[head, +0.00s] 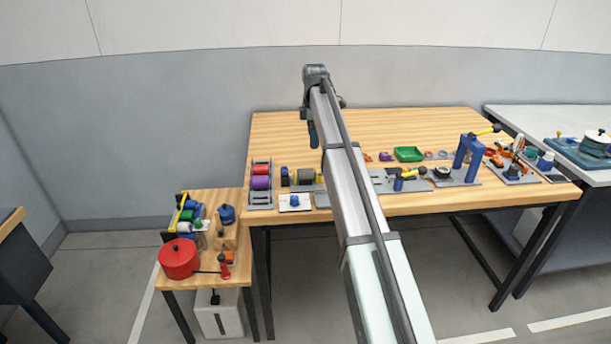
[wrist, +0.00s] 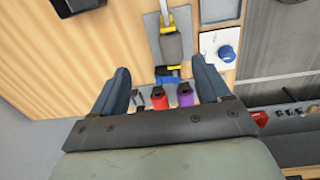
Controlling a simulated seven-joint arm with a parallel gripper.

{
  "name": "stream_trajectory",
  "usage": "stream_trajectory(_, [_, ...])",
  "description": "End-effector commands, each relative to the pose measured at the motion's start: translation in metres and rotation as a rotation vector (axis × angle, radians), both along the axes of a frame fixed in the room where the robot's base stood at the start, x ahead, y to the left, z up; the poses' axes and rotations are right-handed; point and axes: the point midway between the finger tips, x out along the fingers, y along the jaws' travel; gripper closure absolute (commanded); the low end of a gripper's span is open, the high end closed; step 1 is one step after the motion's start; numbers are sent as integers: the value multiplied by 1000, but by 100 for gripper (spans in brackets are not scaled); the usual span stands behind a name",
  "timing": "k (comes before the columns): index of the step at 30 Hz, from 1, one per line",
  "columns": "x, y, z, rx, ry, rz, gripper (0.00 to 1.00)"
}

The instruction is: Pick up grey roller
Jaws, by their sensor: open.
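The grey roller (head: 304,177) lies on a grey plate on the wooden table, with a blue part at its left and a yellow part at its right. In the wrist view the grey roller (wrist: 171,47) shows beyond my fingers, between yellow parts. My gripper (wrist: 160,67) is open, its two blue fingers spread wide with nothing held between them. In the head view my gripper (head: 313,140) hangs above the table, behind the roller. The roller is apart from both fingers.
A rack with a red roller (head: 261,168) and a purple roller (head: 261,183) stands left of the grey roller. A white plate with a blue knob (head: 294,200) lies in front. A green tray (head: 408,154) sits to the right. The table's back left is clear.

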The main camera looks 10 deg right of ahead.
Motion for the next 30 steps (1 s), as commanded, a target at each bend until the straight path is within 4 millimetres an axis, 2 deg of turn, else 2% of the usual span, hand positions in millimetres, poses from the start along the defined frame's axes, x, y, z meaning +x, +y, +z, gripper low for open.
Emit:
stream_trajectory(1, [-3, 11, -1, 1, 21, 15, 24])
stream_trajectory(3, [-7, 21, -1, 1, 42, 29, 24])
stream_trajectory(6, [-10, 26, -4, 1, 55, 36, 24])
stream_trajectory(11, [-10, 26, -16, 2, 57, 36, 24])
stream_trajectory(22, [-10, 26, -75, 1, 56, 35, 24])
stream_trajectory(30, [-10, 25, -92, 2, 54, 35, 24])
